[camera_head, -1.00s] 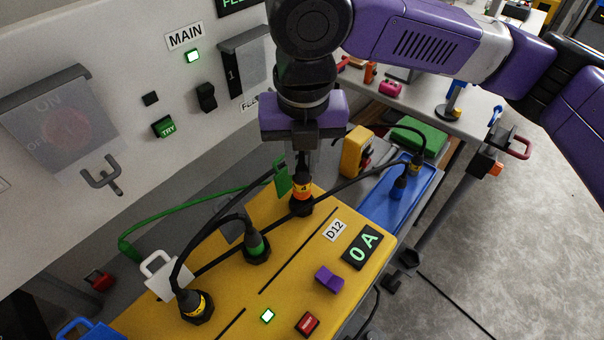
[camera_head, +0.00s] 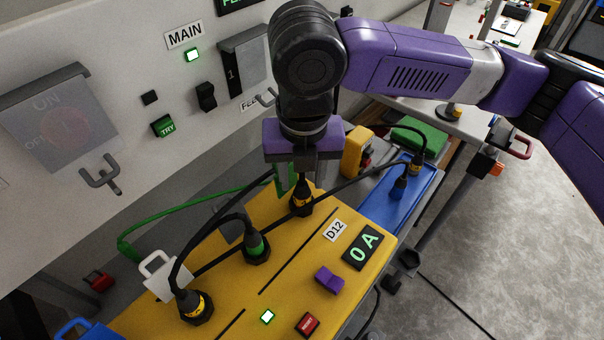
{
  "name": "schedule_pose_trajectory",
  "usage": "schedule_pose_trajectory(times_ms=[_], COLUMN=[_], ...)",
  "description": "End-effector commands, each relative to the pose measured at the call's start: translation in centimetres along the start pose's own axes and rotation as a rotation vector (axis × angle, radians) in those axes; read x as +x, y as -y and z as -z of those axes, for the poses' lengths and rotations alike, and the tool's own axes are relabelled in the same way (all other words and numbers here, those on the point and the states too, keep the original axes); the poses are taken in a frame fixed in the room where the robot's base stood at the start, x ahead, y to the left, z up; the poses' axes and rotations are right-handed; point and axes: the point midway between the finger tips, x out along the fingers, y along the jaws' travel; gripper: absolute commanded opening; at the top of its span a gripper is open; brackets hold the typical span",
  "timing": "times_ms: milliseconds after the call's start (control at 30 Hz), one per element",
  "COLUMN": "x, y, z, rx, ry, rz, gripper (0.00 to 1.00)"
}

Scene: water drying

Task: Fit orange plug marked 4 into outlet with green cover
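The orange-banded plug marked 4 (camera_head: 302,197) stands upright at the black outlet at the far end of the yellow panel (camera_head: 300,270). Its lower end is down in the outlet, and its black cable runs off from it. The green cover (camera_head: 284,178) stands raised just left of and behind the plug. My gripper (camera_head: 302,175) points down over the plug, with its fingers apart on either side of the plug's top. It appears open; the fingertips are partly hard to make out.
A green-ringed plug (camera_head: 257,246) and a yellow-banded plug (camera_head: 195,305) stand in nearer outlets. Black cables cross the panel. A white cover (camera_head: 165,277) stands at left. A blue tray (camera_head: 405,205) lies at right. The D12 display (camera_head: 362,246) reads 0 A.

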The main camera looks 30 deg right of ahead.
Motion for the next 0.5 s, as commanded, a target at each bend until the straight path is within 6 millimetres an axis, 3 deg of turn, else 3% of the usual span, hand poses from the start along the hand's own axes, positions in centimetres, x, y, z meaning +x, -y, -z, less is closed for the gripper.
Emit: schedule_pose_trajectory(times_ms=[267, 500], x=[-1.0, -5.4], y=[-0.1, -0.1], z=[-0.1, -0.1], rx=[0.000, 0.000], ry=[0.003, 0.004], rz=[-0.001, -0.002], gripper=[0.42, 0.42])
